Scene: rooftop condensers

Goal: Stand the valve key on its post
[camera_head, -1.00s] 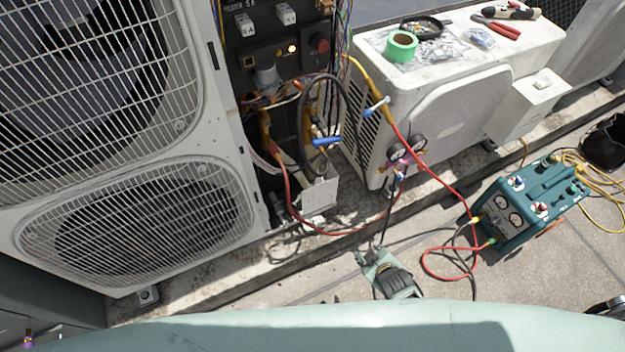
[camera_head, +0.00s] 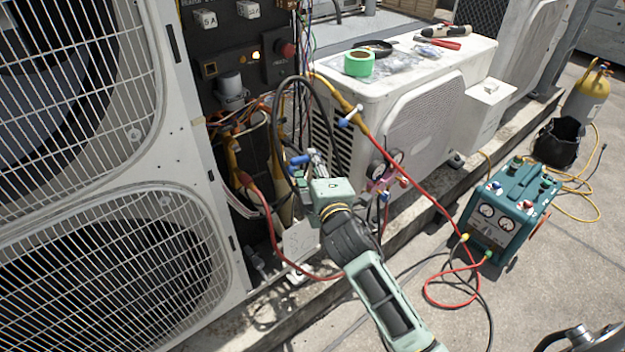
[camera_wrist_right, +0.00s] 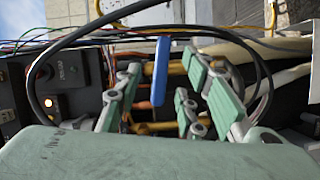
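A blue bar-shaped handle, which may be the valve key (camera_head: 299,160), is at the open electrical and pipe bay of the large condenser, left of my right gripper (camera_head: 314,162). In the right wrist view the blue handle (camera_wrist_right: 160,71) stands upright in the picture between the spread green-padded fingers of the right gripper (camera_wrist_right: 164,88). The fingers are open, with visible gaps to the handle on both sides. Its lower end is in front of copper-coloured pipes, and I cannot tell whether it is seated on anything. No post is clearly identifiable.
A black hose loop (camera_head: 277,130) and wires hang around the bay. A gauge manifold (camera_head: 382,172) with red hoses hangs to the right. A white condenser (camera_head: 400,105) holds green tape (camera_head: 359,63) and tools. A teal recovery machine (camera_head: 510,207) stands on the open floor.

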